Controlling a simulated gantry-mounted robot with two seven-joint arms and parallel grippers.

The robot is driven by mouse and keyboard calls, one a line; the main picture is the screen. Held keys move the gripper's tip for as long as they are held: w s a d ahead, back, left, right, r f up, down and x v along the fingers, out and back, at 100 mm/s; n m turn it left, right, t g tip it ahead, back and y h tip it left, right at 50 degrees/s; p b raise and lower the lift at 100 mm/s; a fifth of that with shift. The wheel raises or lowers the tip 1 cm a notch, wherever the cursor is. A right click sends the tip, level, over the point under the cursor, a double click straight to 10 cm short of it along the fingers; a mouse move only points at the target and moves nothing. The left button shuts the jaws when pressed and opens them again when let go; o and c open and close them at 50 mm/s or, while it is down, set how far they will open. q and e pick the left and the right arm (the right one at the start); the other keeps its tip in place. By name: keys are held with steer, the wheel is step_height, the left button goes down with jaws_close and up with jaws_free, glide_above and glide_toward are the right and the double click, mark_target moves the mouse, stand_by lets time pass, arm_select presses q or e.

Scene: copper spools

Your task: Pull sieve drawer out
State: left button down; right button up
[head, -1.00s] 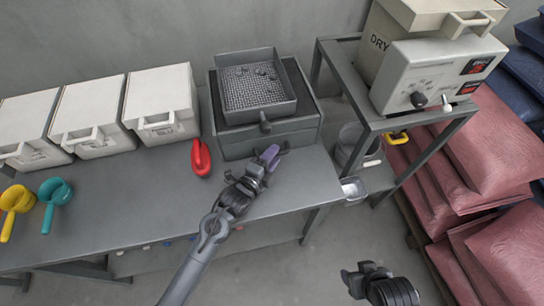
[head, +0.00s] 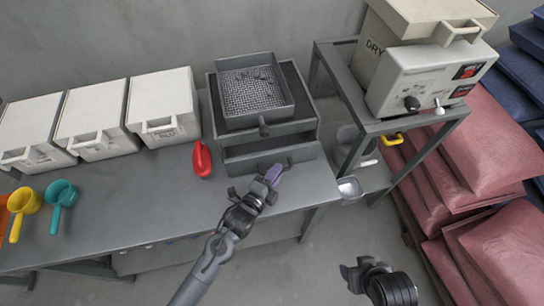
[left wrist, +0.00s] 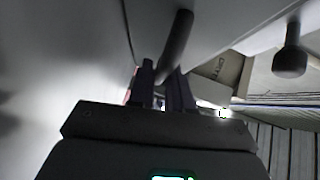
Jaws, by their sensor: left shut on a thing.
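The sieve drawer (head: 242,168) is a grey drawer low in the sieve box (head: 308,128) on the bench. It stands partly pulled out, with a dark gap behind its front. My left gripper (head: 272,175) is at the drawer's front and is shut on the drawer handle. In the left wrist view the dark bar handle (left wrist: 178,42) runs down between the fingers (left wrist: 164,88); its held part is mostly hidden. The mesh sieve tray (head: 252,92), with dark lumps in it, sits on top of the box. My right gripper (head: 352,277) hangs away from the bench; its jaws are unclear.
A red scoop (head: 202,160) lies left of the drawer. White lidded bins (head: 163,100) stand along the wall. A grey stand (head: 392,122) with the drying unit (head: 425,82) is at the right. A metal scoop (head: 349,188) is near the bench's right end.

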arm_select(q)
steer(key=s+d+p, duration=0.1)
steer(key=s, duration=0.3)
steer(key=s+d+p, duration=0.1)
steer(key=s+p, duration=0.1)
steer(key=s, duration=0.2)
steer(key=s+d+p, duration=0.1)
steer(key=s+p, duration=0.1)
steer(key=s, duration=0.2)
steer(key=shift+d, duration=0.1)
steer(key=shift+w, duration=0.1)
steer(key=c, duration=1.1)
jaws_free()
steer(key=p+v, duration=0.1)
steer(key=v, duration=1)
steer(key=shift+p, duration=0.3)
